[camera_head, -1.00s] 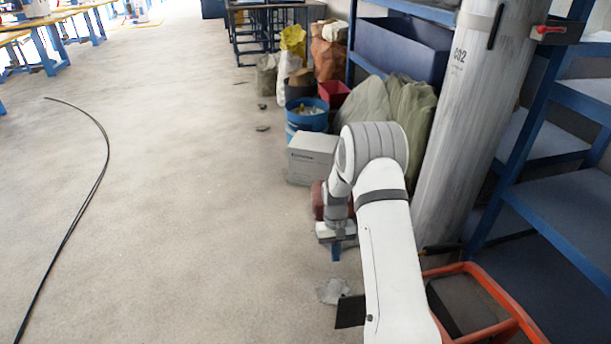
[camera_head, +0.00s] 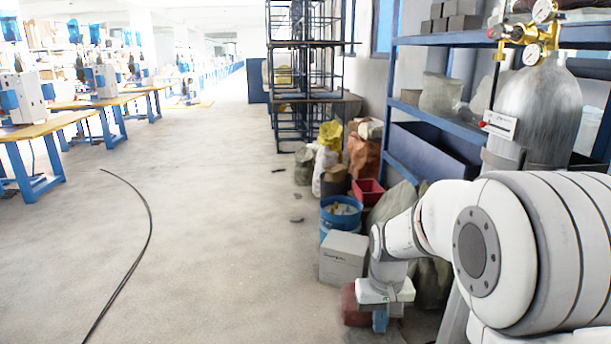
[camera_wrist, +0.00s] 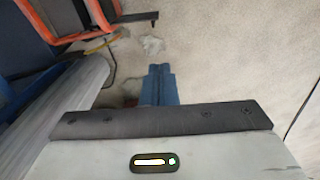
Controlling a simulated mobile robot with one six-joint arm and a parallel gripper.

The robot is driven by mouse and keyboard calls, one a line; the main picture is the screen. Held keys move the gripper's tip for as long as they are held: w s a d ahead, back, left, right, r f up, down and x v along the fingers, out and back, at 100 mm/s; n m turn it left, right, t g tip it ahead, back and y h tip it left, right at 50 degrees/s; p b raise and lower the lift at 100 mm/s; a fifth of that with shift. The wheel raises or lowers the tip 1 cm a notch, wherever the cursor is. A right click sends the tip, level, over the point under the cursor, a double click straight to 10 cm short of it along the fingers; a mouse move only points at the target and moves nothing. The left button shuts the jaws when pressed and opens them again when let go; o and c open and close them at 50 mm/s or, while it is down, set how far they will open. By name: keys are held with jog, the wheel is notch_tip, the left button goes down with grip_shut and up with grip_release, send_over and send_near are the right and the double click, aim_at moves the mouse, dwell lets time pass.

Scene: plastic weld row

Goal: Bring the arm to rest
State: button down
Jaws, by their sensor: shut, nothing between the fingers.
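My gripper (camera_head: 380,321) hangs at the lower right of the head view, below my folded white arm (camera_head: 440,235). Its blue fingers point down towards the floor. In the wrist view the blue fingers (camera_wrist: 159,84) are together, with nothing between them. Beneath them is bare concrete floor. In the head view the gripper is in front of a dark red object (camera_head: 352,305) on the floor, which it partly hides. I cannot tell whether they touch.
A grey gas cylinder (camera_head: 540,115) with brass gauges stands by blue shelves (camera_head: 455,38) at the right. A white box (camera_head: 343,258) and a blue bucket (camera_head: 341,212) stand near my gripper. An orange frame (camera_wrist: 62,20) shows in the wrist view. Open floor (camera_head: 220,230) lies left, with a black cable (camera_head: 150,225).

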jog(key=s+r+t+p, duration=0.2)
jog(key=s+r+p, duration=0.9)
jog(key=s+r, duration=0.6)
notch_tip(320, 180, up, 3)
jog(key=shift+a+f+t, duration=0.2)
jog(key=shift+a+t, duration=0.1)
jog(key=shift+a, duration=0.1)
